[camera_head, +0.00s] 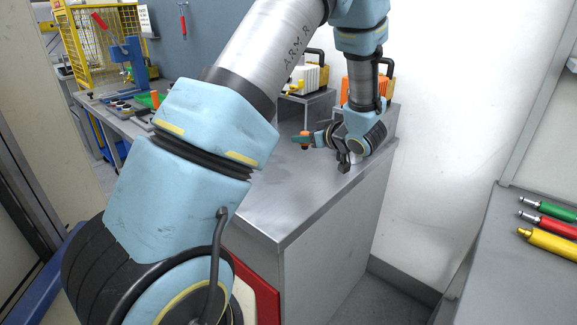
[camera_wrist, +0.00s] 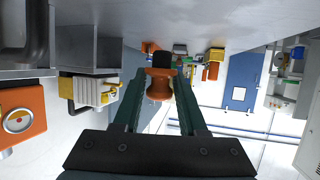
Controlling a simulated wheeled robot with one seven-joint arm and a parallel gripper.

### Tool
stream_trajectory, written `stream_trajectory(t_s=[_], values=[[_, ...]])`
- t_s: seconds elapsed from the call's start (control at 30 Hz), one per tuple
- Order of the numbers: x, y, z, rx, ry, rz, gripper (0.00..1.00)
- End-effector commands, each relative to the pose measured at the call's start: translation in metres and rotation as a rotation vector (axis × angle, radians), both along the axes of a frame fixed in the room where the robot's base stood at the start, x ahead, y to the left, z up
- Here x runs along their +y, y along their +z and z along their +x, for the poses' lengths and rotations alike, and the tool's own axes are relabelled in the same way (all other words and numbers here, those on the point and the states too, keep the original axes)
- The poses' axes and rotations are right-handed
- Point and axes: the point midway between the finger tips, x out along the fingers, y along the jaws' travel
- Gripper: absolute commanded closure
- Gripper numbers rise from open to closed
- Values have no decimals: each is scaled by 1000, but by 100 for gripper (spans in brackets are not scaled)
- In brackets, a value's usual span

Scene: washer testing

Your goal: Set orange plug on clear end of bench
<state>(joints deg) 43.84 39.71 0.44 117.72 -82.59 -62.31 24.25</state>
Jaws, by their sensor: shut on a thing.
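The orange plug (camera_wrist: 159,84) is between the two green fingers of my gripper (camera_wrist: 159,92) in the wrist view. My arm covers the left part of the bench.
An orange device (camera_head: 347,90) and a white and yellow device (camera_head: 304,78) stand at the bench's back. A work table (camera_head: 118,125) with tools is at far left. A grey counter (camera_head: 520,270) with green, red and yellow cylinders is at right.

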Motion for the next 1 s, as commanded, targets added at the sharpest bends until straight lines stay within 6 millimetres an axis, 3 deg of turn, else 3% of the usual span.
stream_trajectory(t_s=[0.13, 0.6, 1.0], values=[[0, -26, 0, 3, -2, 4, 100], [-1, -77, 0, 2, -4, 2, 100], [-1, -83, 0, 0, -4, 0, 100]])
